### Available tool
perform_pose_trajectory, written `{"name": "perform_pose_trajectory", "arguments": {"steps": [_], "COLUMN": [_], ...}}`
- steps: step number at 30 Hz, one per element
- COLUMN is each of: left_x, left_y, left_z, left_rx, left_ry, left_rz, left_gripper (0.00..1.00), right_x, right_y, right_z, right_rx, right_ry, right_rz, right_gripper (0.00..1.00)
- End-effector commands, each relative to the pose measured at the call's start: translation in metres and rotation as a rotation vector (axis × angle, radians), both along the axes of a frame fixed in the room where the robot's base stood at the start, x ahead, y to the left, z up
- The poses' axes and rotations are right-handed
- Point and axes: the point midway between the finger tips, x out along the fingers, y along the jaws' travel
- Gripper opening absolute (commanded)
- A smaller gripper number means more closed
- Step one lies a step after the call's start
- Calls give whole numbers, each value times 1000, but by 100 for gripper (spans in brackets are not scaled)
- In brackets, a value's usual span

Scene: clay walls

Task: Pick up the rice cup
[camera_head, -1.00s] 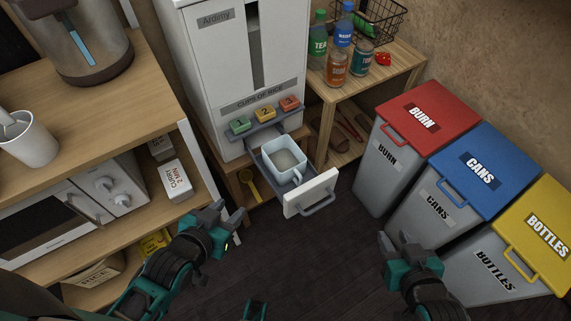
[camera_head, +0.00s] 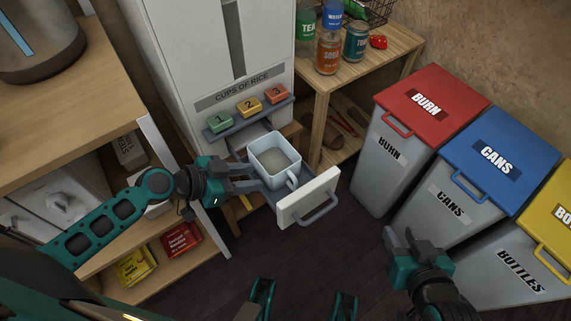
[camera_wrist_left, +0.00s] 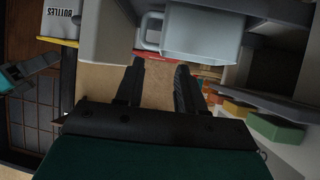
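In the left wrist view the cup (camera_wrist_left: 203,35) is beyond the two spread fingers (camera_wrist_left: 160,82). My right gripper (camera_head: 402,240) looks open and empty, in front of the bins, well away from the cup.
Red (camera_head: 430,100), blue (camera_head: 490,160) and yellow (camera_head: 562,210) lidded bins stand on the right. A low wooden shelf (camera_head: 370,55) with bottles and a can is behind the drawer. A wooden cabinet (camera_head: 70,90) is on the left. Dark floor is clear in front.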

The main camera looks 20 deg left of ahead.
Motion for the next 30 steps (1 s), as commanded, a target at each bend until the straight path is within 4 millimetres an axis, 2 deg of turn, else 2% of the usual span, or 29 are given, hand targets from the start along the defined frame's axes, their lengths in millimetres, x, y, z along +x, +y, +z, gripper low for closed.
{"name": "perform_pose_trajectory", "arguments": {"steps": [7,22,30], "left_x": [10,45,47], "left_y": [-2,-46,-50], "left_z": [-1,-30,-33], "left_rx": [-19,-19,-17], "left_ry": [-26,-26,-25], "left_rz": [-44,-41,-43], "left_gripper": [38,38,38], "right_x": [3,1,0], "right_y": [2,1,1], "right_z": [-1,-1,-2], "right_rx": [3,4,6], "right_ry": [-7,-2,0], "right_rz": [5,3,-2], "right_gripper": [38,38,38]}}
